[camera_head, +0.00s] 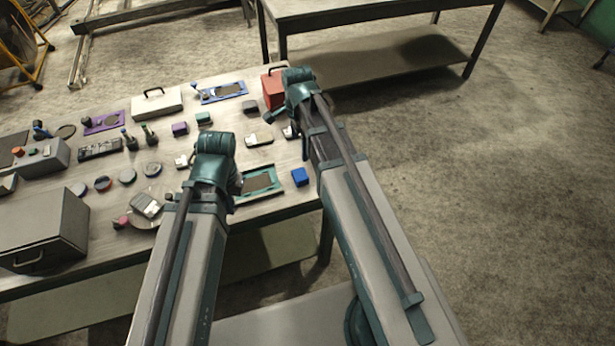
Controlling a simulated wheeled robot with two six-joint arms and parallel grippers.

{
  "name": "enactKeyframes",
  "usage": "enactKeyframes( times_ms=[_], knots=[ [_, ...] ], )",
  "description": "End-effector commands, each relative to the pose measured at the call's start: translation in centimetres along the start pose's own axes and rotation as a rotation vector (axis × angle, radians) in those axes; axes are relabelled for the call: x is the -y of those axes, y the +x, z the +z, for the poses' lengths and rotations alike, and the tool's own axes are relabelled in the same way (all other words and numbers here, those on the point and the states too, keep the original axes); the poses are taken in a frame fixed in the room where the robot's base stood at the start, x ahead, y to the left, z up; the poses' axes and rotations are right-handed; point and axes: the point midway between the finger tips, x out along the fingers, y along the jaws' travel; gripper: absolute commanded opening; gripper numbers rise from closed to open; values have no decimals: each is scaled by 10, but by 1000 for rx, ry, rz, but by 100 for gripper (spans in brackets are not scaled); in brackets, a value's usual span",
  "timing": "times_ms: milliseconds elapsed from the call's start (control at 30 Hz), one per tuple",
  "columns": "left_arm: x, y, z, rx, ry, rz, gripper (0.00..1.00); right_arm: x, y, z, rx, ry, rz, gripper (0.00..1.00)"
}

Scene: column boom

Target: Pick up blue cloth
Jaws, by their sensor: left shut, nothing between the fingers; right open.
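A small bright blue item (300,176) lies on the table near its right front edge. It looks block-like, and I cannot tell at this size whether it is folded cloth. My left gripper (238,184) is left of it, over the table beside a green-framed tray (262,183). It is shut and empty, and its fingers are partly hidden by my wrist. My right gripper (270,117) is farther back over the table, behind the blue item and near a red box (273,90). It is open, with nothing seen in it.
The table (220,205) holds many small items. A grey metal box (45,228) stands at the front left and a white case (157,102) at the back. A blue-framed tray (222,92) lies near the back edge. A second table (350,10) stands behind. The floor at right is clear.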

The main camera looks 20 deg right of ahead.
Motion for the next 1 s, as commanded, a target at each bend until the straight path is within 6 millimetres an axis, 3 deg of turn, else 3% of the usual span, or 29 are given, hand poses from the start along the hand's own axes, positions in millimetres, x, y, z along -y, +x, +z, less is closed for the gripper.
enactKeyframes(
  times_ms=[267, 800, 1000],
  knots=[
    [-1, 14, -1, 0, -1, 0, 0, 0, 14, 0, 0, -2, 0, 100],
    [-8, 84, -5, 0, -3, 0, 0, -1, 84, 1, 0, -4, 0, 100],
    [-8, 87, -5, 0, -3, 0, 0, -1, 87, 1, 0, -4, 0, 100]
  ],
)
